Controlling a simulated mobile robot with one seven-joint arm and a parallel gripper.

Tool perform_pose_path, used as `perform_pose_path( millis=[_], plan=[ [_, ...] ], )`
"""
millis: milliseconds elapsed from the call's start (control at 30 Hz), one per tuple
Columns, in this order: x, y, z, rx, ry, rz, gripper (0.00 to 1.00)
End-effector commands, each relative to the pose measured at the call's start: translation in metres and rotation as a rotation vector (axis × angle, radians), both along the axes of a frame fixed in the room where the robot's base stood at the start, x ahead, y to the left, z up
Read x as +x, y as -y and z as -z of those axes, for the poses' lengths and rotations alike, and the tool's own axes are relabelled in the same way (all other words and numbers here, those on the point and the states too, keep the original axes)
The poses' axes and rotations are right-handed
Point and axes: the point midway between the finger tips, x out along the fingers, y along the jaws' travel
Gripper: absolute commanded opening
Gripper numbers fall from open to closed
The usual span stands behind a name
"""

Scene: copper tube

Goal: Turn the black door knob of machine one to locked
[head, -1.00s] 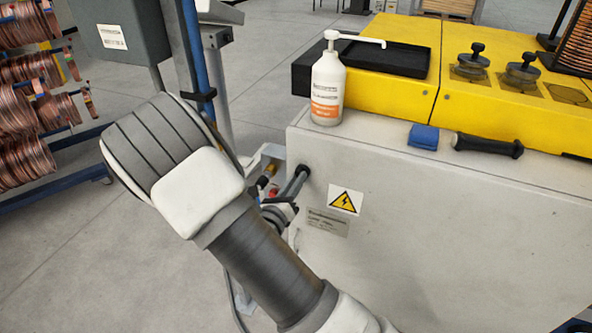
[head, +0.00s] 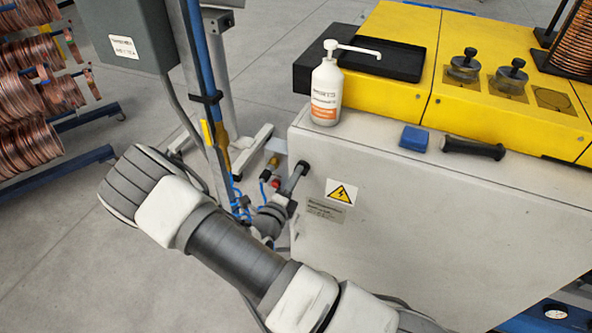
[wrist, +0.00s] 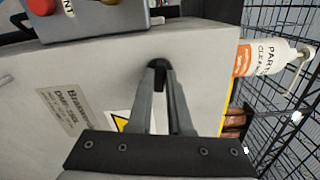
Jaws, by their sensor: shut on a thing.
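The black door knob (wrist: 158,64) sits on the light grey side panel (head: 400,235) of the machine. It also shows as a small dark spot in the head view (head: 305,166), left of the yellow warning sign (head: 341,192). My gripper (wrist: 160,76) is shut on the knob, with a finger on either side of it. In the head view my gripper (head: 297,176) reaches the panel from the left. The fingertips cover much of the knob, so I cannot tell its exact turn angle.
A white cleaner bottle (head: 326,90) stands on the machine's top corner. A blue block (head: 414,138) and a black handle (head: 473,148) lie on the top ledge.

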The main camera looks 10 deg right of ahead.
Motion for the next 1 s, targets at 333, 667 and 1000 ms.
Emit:
perform_pose_path(
  millis=[333,667,1000],
  plan=[
    [0.0007,-0.0008,-0.0011,-0.136,-0.096,-0.002,0.00],
    [0.0007,-0.0010,0.0003,-0.170,-0.122,-0.002,0.00],
    [0.0007,-0.0010,0.0004,-0.169,-0.121,-0.003,0.25]
  ],
)
